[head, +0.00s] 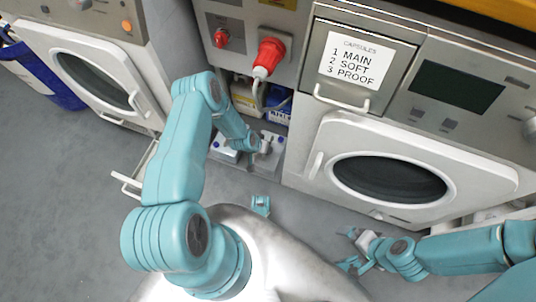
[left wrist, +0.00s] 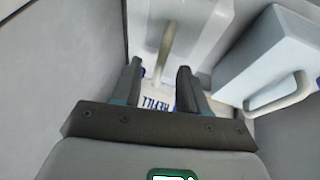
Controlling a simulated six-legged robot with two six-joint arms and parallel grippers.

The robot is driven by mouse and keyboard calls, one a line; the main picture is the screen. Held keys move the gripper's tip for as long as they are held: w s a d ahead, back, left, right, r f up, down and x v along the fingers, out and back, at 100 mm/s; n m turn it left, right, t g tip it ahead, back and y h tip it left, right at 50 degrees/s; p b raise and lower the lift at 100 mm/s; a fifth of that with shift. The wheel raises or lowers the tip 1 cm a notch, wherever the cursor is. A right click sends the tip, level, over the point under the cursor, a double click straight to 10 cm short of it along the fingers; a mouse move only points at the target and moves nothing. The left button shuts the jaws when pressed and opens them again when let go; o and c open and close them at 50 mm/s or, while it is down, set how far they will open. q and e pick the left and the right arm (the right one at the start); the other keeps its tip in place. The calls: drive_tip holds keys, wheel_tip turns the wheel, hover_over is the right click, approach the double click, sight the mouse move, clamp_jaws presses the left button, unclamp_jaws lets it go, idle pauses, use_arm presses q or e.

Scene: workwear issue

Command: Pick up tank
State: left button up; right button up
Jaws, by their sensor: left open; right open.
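In the left wrist view a pale translucent tank (left wrist: 205,25) stands at the top middle. A beige bar or tube (left wrist: 166,48) runs down in front of it, between my fingers. A second pale grey-blue tank (left wrist: 262,58) with a looped handle is at the right. My left gripper (left wrist: 160,80) is open, its fingers either side of the bar; contact cannot be told. In the head view my left arm reaches into the gap between the machines, where a cream container (head: 244,96) and a blue-labelled one (head: 279,113) show. My right gripper (head: 352,250) is open and empty, low at the right.
A red plug (head: 267,57) is above the gap. Washing machines with round doors (head: 390,180) (head: 92,78) flank it. A metal rail handle (head: 128,184) sticks out at left. Grey floor (head: 60,220) is clear at left.

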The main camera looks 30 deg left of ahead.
use_arm(q)
drive_tip(key=b+x, duration=0.1)
drive_tip(key=x, duration=0.2)
drive_tip(key=shift+f, duration=0.1)
clamp_jaws()
idle(1.3)
